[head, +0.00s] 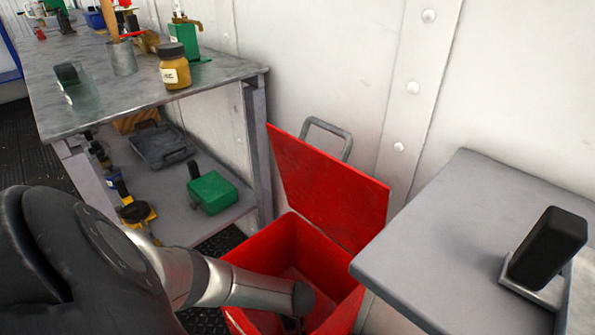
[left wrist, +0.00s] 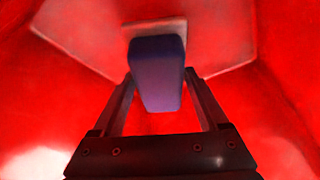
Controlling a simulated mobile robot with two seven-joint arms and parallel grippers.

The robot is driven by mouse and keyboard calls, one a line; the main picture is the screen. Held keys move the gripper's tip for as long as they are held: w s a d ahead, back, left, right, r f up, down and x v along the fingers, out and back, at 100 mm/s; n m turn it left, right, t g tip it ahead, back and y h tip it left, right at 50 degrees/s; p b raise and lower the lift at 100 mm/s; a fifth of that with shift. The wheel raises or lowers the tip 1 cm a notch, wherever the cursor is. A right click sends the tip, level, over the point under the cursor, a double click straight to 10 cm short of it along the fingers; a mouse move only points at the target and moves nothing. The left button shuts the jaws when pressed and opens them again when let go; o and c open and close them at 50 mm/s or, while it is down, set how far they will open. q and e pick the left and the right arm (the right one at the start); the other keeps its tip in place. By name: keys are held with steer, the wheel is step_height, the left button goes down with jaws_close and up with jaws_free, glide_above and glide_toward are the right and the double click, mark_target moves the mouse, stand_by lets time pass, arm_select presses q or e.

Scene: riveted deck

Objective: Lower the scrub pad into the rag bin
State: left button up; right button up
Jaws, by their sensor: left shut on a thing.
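The red rag bin (head: 262,248) stands on the floor with its lid (head: 330,190) open and leaning back. My left arm reaches down into it, and my left gripper (head: 292,323) is mostly hidden inside the bin in the head view. In the left wrist view my left gripper (left wrist: 158,85) is shut on the dark purple-blue handle of the scrub pad (left wrist: 158,65). The pad's paler base shows just beyond the handle, and red bin walls surround it. I cannot tell whether the pad touches the bin's floor. My right gripper is not in view.
A grey table (head: 455,225) with a black-handled tool (head: 547,248) overhangs close to the bin's right side. A metal workbench (head: 130,85) stands left, with a jar (head: 174,66) on top and a green-based object (head: 212,192) on its lower shelf. A riveted white wall is behind.

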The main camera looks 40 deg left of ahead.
arm_select(q)
steer(key=shift+f, duration=0.1)
stand_by(0.3)
steer(key=o, duration=1.2)
